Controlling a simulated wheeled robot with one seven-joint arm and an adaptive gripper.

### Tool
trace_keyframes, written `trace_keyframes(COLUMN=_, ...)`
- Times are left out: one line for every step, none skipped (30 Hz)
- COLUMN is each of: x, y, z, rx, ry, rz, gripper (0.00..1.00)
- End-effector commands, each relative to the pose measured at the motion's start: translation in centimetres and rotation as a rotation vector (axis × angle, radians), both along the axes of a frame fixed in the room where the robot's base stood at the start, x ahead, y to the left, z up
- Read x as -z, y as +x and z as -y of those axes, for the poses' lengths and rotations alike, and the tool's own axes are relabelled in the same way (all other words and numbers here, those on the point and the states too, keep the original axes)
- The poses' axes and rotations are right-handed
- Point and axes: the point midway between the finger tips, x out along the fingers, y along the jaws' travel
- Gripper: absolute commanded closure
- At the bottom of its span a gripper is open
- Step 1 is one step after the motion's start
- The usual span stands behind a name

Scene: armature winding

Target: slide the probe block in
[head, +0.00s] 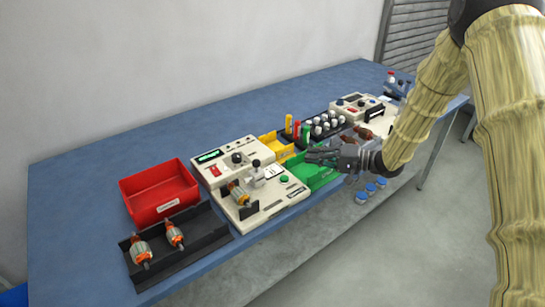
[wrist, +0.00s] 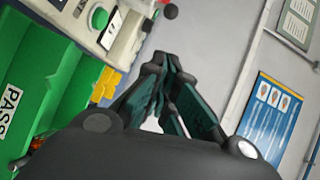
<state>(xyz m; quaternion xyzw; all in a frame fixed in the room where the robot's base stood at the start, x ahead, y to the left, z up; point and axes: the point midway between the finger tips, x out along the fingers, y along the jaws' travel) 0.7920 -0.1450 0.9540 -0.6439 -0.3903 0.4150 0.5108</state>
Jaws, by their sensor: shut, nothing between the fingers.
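The test fixture (head: 262,195) is a cream panel with a green button, standing on the blue table. A grey block with a black knob (head: 258,173), which looks like the probe block, sits on it beside an armature (head: 239,192) with an orange winding. Whether the block touches the armature is too small to tell. In the wrist view, the fixture's panel (wrist: 128,38) and a black ball knob (wrist: 170,11) show at the top. My gripper (head: 312,154) is shut and empty over the green bin (head: 318,178), to the right of the fixture. Its fingertips meet in the wrist view (wrist: 158,62).
A red bin (head: 160,190) and a black tray (head: 200,240) with two armatures stand at the left. The green bin, marked PASS (wrist: 12,105), lies close under my gripper. A yellow bin (head: 273,147), a rack of bottles (head: 322,126) and another instrument (head: 352,104) stand behind.

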Motion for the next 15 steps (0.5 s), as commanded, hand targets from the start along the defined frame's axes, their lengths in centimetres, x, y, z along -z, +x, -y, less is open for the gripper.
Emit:
trace_keyframes(x=-0.1, y=0.0, z=0.0, rx=-0.002, ry=0.001, rz=0.000, gripper=1.00)
trace_keyframes(x=-0.1, y=0.0, z=0.0, rx=-0.003, ry=0.001, rz=-0.001, gripper=1.00)
trace_keyframes(x=-0.1, y=0.0, z=0.0, rx=-0.002, ry=0.001, rz=-0.001, gripper=1.00)
trace_keyframes(x=-0.1, y=0.0, z=0.0, rx=-0.002, ry=0.001, rz=-0.001, gripper=1.00)
trace_keyframes(x=-0.1, y=0.0, z=0.0, rx=-0.002, ry=0.001, rz=-0.001, gripper=1.00)
trace_keyframes(x=-0.1, y=0.0, z=0.0, rx=-0.001, ry=0.001, rz=-0.001, gripper=1.00)
trace_keyframes(x=-0.1, y=0.0, z=0.0, rx=-0.001, ry=0.001, rz=-0.001, gripper=1.00)
trace_keyframes(x=-0.1, y=0.0, z=0.0, rx=-0.001, ry=0.000, rz=-0.001, gripper=1.00)
trace_keyframes(x=-0.1, y=0.0, z=0.0, rx=-0.001, ry=0.000, rz=-0.001, gripper=1.00)
trace_keyframes(x=-0.1, y=0.0, z=-0.1, rx=-0.001, ry=0.000, rz=-0.001, gripper=1.00)
trace_keyframes(x=-0.1, y=0.1, z=-0.2, rx=-0.001, ry=0.000, rz=-0.001, gripper=1.00)
trace_keyframes(x=0.0, y=0.2, z=-0.4, rx=-0.001, ry=0.001, rz=-0.001, gripper=1.00)
trace_keyframes(x=0.0, y=0.2, z=-0.6, rx=-0.001, ry=0.001, rz=0.000, gripper=1.00)
trace_keyframes(x=0.0, y=0.3, z=-0.8, rx=-0.001, ry=0.001, rz=0.000, gripper=1.00)
trace_keyframes(x=0.0, y=0.5, z=-1.2, rx=-0.001, ry=0.001, rz=0.000, gripper=1.00)
